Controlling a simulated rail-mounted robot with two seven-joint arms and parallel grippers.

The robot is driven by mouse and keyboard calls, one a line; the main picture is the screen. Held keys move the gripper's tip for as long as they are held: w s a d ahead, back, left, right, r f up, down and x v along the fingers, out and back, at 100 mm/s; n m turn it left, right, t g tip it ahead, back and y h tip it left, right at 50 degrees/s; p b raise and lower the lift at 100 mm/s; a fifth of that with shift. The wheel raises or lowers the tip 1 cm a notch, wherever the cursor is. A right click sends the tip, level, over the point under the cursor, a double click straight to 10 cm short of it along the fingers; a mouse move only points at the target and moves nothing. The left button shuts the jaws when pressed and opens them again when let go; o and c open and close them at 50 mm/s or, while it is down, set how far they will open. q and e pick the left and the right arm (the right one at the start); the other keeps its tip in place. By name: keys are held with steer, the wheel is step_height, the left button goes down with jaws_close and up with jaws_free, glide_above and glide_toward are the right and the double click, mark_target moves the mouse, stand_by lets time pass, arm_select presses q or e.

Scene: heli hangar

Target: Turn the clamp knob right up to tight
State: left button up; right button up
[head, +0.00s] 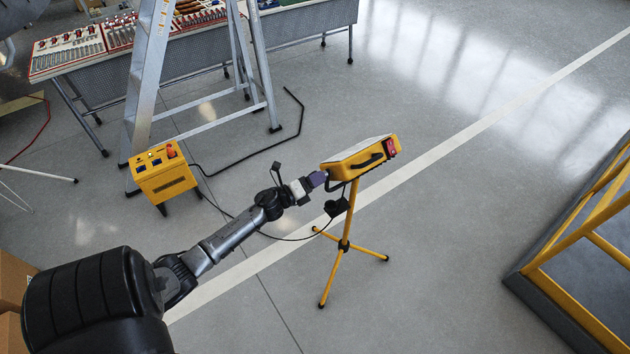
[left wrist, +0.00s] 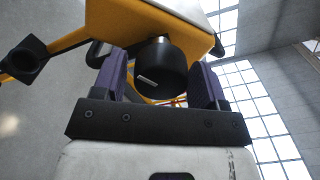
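A yellow work lamp (head: 358,158) with a red part at one end stands on a yellow tripod (head: 345,243). My left gripper (head: 318,179), with purple fingers, is at the near left side of the lamp, below its head. In the left wrist view, the black clamp knob (left wrist: 160,68) hangs under the yellow housing (left wrist: 150,20) and carries a short white mark. My left gripper (left wrist: 160,82) has one finger on each side of the knob; the fingers look open, with narrow gaps beside it. The knob is hidden in the head view. My right gripper is not in view.
A yellow power box (head: 165,175) and an aluminium stepladder (head: 150,75) stand to the left, with black cables on the floor. A tool bench (head: 190,65) is behind. A yellow railing (head: 585,235) is at right. Floor around the tripod is mostly clear.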

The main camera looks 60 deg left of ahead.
arm_select(q)
steer(key=shift+o, duration=0.6)
steer(key=shift+s, duration=0.1)
steer(key=shift+s, duration=0.2)
steer(key=s+d, duration=0.1)
steer(key=s, duration=1.2)
steer(key=shift+s, duration=0.1)
